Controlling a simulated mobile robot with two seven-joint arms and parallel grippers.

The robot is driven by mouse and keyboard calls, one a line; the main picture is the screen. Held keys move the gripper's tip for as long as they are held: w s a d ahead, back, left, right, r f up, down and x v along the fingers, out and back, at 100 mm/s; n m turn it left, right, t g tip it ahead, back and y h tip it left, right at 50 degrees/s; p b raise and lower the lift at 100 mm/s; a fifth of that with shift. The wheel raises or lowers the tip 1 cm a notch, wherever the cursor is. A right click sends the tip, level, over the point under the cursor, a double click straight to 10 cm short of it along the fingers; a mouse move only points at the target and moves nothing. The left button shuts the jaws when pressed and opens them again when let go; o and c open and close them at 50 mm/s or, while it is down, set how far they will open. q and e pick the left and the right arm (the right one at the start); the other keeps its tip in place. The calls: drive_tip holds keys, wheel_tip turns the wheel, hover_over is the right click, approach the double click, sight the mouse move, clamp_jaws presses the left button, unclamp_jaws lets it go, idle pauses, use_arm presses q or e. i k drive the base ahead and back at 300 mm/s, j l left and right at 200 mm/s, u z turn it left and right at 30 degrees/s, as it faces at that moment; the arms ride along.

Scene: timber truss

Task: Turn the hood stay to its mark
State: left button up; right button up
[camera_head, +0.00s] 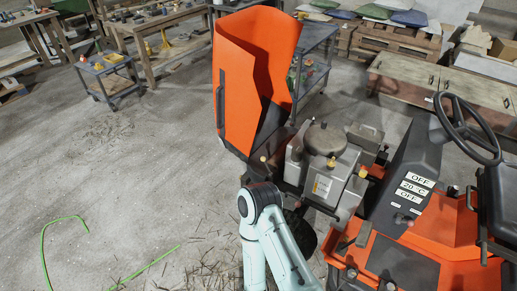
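The orange hood (253,80) of a small tractor stands raised at the centre of the view. I cannot clearly make out the hood stay or its mark; the area at the hood's foot is dark and partly covered by my arm. The engine block (325,180), grey with yellow knobs, is exposed to the right of the hood. One pale arm of mine rises from the bottom centre, its dark joint just below the hood's lower edge. I see no gripper fingers on it. No second arm shows.
The steering wheel (467,128) and the dark console (405,180) with white labels stand at the right. A green hose (62,220) lies on the floor at the left. A small blue cart (107,75) and workbenches stand behind. The floor left of the hood is mostly clear.

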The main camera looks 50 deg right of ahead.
sight(263, 158)
drive_tip(key=i+j+z, duration=0.1)
drive_tip(key=i+z, duration=0.15)
drive_tip(key=i, duration=1.4)
drive_tip(key=i+j+z, duration=0.1)
drive_tip(key=i+z, duration=0.4)
drive_tip(key=i, duration=1.1)
drive_tip(key=u, duration=0.4)
drive_tip(key=i+u, duration=0.1)
drive_tip(key=u, duration=0.7)
drive_tip(key=i+l+u, duration=0.1)
drive_tip(key=u, duration=5.8)
drive_tip(key=j+u, duration=0.25)
drive_tip(key=u, duration=0.25)
drive_tip(key=i+j+u, duration=0.1)
drive_tip(key=u, duration=0.35)
drive_tip(key=i+j+u, duration=0.15)
drive_tip(key=j+u, duration=0.15)
drive_tip(key=u, duration=0.2)
